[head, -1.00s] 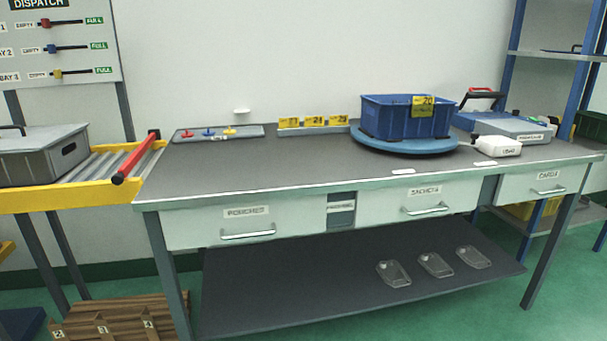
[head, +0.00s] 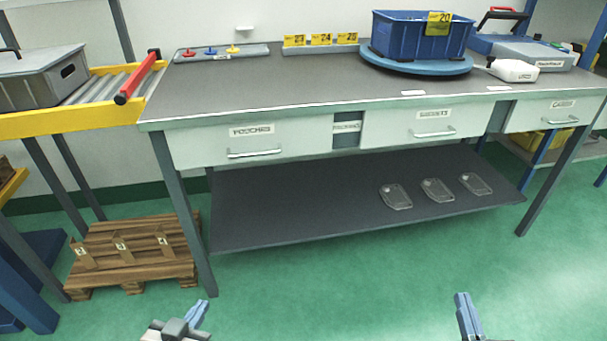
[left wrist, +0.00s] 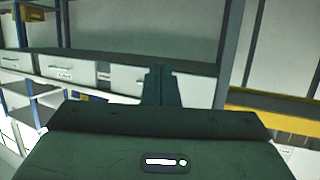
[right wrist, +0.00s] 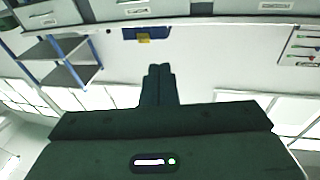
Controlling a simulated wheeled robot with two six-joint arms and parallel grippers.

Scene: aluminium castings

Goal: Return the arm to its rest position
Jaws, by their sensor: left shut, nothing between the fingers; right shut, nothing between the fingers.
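My left gripper (head: 197,312) shows at the bottom edge of the head view, in front of the workbench and apart from it. My right gripper (head: 465,306) shows at the bottom edge further right, also clear of the bench. Both are shut and empty. In the left wrist view the shut fingers (left wrist: 162,86) point toward the drawer fronts. In the right wrist view the shut fingers (right wrist: 158,84) stand against a pale wall, with nothing between them. Most of both arms is out of the head view.
The workbench (head: 270,95) carries a blue bin (head: 412,38) on a blue turntable (head: 400,65) and a white bottle (head: 514,70). Several clear pouches lie on the lower shelf (head: 290,205). A wooden pallet (head: 130,250) is at left. Green floor (head: 330,270) between the grippers is free.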

